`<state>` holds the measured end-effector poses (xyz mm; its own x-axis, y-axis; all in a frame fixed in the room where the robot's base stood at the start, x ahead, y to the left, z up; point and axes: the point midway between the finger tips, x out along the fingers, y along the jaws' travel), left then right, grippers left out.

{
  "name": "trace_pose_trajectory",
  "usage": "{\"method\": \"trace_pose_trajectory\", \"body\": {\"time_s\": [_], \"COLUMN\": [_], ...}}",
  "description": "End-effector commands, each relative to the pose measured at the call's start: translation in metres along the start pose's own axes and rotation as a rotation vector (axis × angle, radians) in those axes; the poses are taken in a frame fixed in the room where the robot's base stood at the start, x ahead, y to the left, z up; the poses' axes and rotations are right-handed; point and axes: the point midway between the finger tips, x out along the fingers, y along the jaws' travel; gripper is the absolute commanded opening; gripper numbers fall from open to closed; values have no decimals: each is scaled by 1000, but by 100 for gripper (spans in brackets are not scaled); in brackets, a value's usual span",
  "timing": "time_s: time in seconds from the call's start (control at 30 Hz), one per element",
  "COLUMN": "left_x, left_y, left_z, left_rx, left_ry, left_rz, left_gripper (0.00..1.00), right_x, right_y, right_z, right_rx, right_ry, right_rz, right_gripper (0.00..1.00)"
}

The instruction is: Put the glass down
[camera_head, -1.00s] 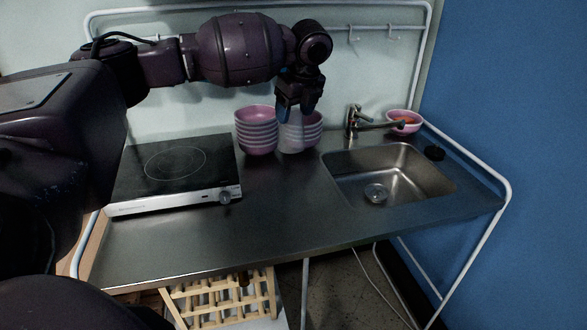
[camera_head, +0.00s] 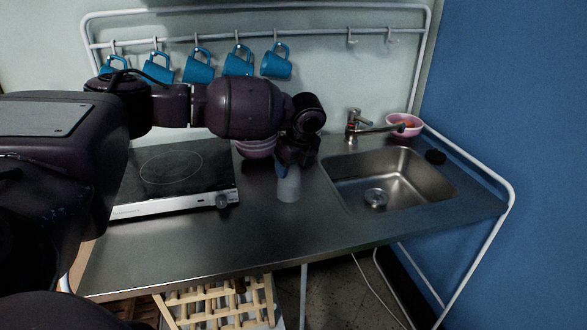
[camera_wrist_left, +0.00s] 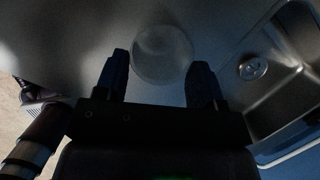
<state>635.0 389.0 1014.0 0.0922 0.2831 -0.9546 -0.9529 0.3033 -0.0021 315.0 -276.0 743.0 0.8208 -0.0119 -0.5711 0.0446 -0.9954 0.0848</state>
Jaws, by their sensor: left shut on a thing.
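The glass (camera_head: 289,187) is a pale, translucent tumbler in the head view, upright at the counter between the hob and the sink. It also shows in the left wrist view as a round, see-through shape (camera_wrist_left: 162,54) between the fingers. My left gripper (camera_head: 284,168) comes down from above and is shut on the glass, one finger on each side in the wrist view (camera_wrist_left: 164,78). The glass's base looks at or very close to the steel counter (camera_head: 255,225); I cannot tell if it touches. My right gripper is not in view.
A black hob (camera_head: 175,172) lies left of the glass, and the sink (camera_head: 345,180) lies right. Pink bowls (camera_head: 256,150) stand behind, partly hidden by my arm. Blue mugs (camera_head: 199,68) hang above. The counter's front strip is clear.

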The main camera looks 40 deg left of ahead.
Motion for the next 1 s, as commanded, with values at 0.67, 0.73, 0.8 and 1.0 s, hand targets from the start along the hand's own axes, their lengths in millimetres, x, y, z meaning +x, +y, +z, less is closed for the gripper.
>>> {"method": "trace_pose_trajectory", "body": {"time_s": [0.67,0.73,0.8,1.0], "left_x": [9,9,9,4], "left_y": [0,0,0,0], "left_z": [-3,-3,-3,-2], "left_rx": [-1,-1,-1,-1], "left_ry": [0,0,0,0], "left_rz": [-1,-1,-1,-2], "left_gripper": [88,88,88,88], "right_x": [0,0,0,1], "right_y": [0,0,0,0], "right_z": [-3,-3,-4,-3], "right_rx": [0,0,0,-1], "right_ry": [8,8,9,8], "right_rz": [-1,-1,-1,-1], "right_gripper": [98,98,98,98]}}
